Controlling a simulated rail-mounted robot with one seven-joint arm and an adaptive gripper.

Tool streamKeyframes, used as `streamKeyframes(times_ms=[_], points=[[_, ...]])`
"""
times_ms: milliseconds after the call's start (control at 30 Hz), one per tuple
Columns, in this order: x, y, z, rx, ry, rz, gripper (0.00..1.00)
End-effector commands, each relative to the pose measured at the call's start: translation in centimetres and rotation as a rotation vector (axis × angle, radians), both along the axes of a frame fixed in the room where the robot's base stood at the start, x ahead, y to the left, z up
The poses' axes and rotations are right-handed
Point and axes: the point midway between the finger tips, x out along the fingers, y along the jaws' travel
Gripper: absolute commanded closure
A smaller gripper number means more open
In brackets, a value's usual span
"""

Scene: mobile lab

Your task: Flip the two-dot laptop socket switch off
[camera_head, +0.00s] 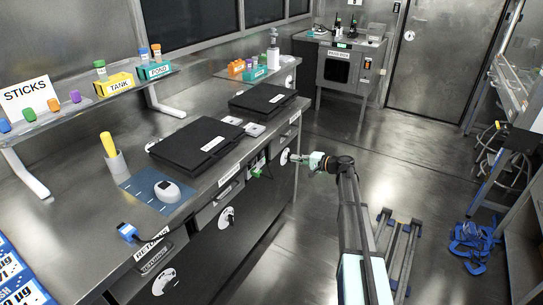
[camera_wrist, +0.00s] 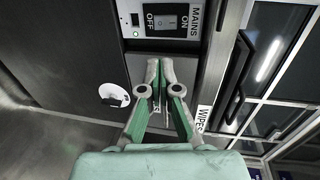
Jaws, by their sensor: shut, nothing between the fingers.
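My gripper (camera_wrist: 160,68) is shut and empty, its fingertips just below a switch panel (camera_wrist: 187,28) in the wrist view. The panel is marked MAINS, OFF and ON, with a rocker switch (camera_wrist: 166,22). I cannot tell which way the rocker is pressed, or whether it is the laptop socket switch. I make out no two-dot mark. In the head view my gripper (camera_head: 296,159) is beside the right end of the bench front. Two closed black laptop-like cases, one nearer (camera_head: 196,145) and one farther (camera_head: 262,99), lie on the bench. A green item (camera_head: 257,173) shows on the bench front.
A small green light (camera_wrist: 135,34) glows left of the switch. A white round handle plate (camera_wrist: 114,95) is on the dark door at left. A WIPES label (camera_wrist: 203,119) is at right.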

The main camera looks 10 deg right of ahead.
Motion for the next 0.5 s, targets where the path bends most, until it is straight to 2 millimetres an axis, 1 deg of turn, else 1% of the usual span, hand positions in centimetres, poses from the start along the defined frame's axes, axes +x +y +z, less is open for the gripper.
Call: streamKeyframes(times_ms=[133, 267, 500], points=[[0.5, 0.5, -0.2, -0.001, 0.001, 0.002, 1.00], [1.4, 1.6, -0.5, -0.001, 0.001, 0.002, 1.00], [4.4, 4.9, -1.3, -0.001, 0.002, 0.003, 1.00]])
